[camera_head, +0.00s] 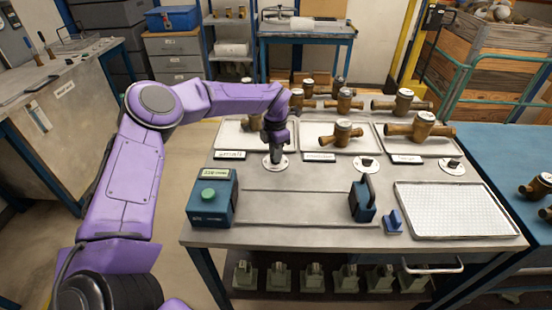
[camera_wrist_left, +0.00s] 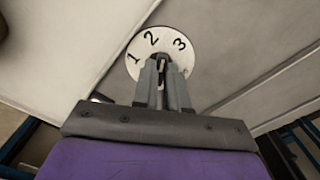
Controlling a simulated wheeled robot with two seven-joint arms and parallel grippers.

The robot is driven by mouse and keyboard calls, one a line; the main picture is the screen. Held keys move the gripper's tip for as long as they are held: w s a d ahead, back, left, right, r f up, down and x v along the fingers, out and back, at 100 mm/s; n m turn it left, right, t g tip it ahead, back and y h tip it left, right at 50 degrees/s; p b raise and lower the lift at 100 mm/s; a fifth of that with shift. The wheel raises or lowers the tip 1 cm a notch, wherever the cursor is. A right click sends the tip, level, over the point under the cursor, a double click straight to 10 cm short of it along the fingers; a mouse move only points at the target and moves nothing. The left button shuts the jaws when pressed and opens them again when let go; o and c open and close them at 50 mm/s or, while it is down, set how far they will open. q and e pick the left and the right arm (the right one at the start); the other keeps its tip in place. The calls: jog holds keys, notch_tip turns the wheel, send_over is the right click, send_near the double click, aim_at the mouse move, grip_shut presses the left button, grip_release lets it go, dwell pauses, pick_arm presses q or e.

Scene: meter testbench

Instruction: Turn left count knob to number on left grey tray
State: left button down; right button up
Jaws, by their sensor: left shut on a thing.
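The left count knob sits at the centre of a round white dial (camera_head: 275,162) on the bench's left side. In the left wrist view the dial (camera_wrist_left: 183,62) shows the numbers 1, 2 and 3. My left gripper (camera_head: 275,155) points down over the dial and is shut on the dark knob (camera_wrist_left: 161,62). Its fingers hide most of the knob, so the number it points to is unclear. The left grey tray (camera_head: 228,141) lies just behind, partly hidden by my arm. Brass shows beside my gripper there; how many meters it holds is unclear. My right gripper is not in view.
Two more dials with knobs (camera_head: 367,166) (camera_head: 452,166) stand before the middle tray (camera_head: 315,145) and right tray, which hold brass meters. A teal box with a green button (camera_head: 208,194), a dark stand (camera_head: 363,199) and a white gridded tray (camera_head: 455,234) occupy the front.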

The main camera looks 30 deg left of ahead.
pick_arm(q)
jog(key=n+b, duration=0.1)
jog(key=n, duration=0.1)
jog(key=f+n+b, duration=0.1)
jog(key=n+b, duration=0.1)
jog(key=shift+s+n, duration=0.15)
jog(key=shift+n, duration=0.15)
jog(key=n+b, duration=0.3)
jog(key=n, duration=0.1)
jog(key=shift+n+b, duration=0.3)
jog(key=shift+b, duration=0.1)
jog(key=n+b, duration=0.3)
jog(key=n, duration=0.1)
jog(key=shift+d, duration=0.1)
jog(key=shift+r+n+b, duration=0.2)
jog(key=shift+n+b, duration=1.4)
jog(key=shift+n, duration=0.4)
jog(key=c, duration=1.2)
grip_release()
jog(key=shift+r, duration=0.1)
jog(key=shift+o, duration=0.2)
jog(key=shift+w, duration=0.2)
